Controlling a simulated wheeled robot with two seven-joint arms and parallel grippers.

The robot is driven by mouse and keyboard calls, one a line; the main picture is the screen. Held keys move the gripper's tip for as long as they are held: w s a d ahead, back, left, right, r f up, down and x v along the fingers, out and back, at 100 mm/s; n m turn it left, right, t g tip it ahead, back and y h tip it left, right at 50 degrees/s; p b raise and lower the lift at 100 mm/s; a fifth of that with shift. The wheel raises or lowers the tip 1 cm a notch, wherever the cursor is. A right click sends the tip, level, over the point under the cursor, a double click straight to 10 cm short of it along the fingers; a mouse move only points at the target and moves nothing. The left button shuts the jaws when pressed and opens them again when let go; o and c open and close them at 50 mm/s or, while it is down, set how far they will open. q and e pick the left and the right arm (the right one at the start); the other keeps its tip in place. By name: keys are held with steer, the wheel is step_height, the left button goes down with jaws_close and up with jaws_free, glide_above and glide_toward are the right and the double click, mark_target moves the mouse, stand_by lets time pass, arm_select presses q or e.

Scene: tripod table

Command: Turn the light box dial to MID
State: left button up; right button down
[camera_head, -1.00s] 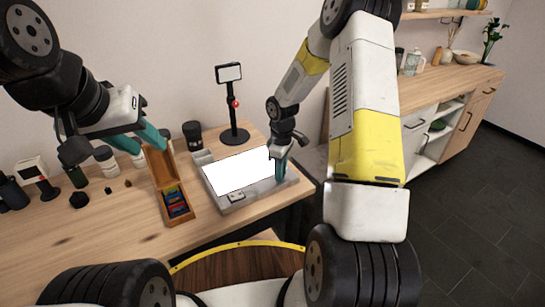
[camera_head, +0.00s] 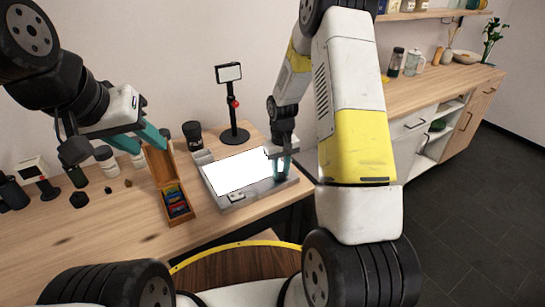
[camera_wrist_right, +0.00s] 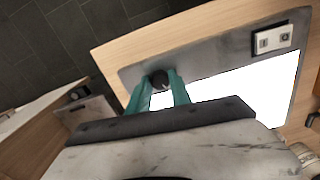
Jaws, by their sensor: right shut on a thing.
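The light box (camera_head: 241,203) lies on the wooden table, a grey frame around a bright white panel (camera_head: 236,172). My right gripper (camera_head: 281,171) is at the right end of the box, pointing down. In the right wrist view, its teal fingers (camera_wrist_right: 160,92) are shut on the dark round dial (camera_wrist_right: 158,79) at one end of the grey frame. The dial's marks cannot be read, so its setting is not visible. My left gripper (camera_head: 118,146) hangs over the left of the table, away from the box, its teal fingers apart and nothing between them.
An open wooden box (camera_head: 166,183) with coloured pieces stands left of the light box. A black stand (camera_head: 234,130) with a small screen and a dark lens-like cylinder (camera_head: 192,134) stand behind. Several jars and small items crowd the left. The table's front is clear.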

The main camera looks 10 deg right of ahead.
mark_target(280, 174)
steer(key=m, duration=0.5)
stand_by(0.6)
steer(key=c, duration=1.2)
jaws_free()
steer(key=shift+o, duration=0.2)
steer(key=shift+r, duration=3.9)
steer(key=shift+r, duration=0.1)
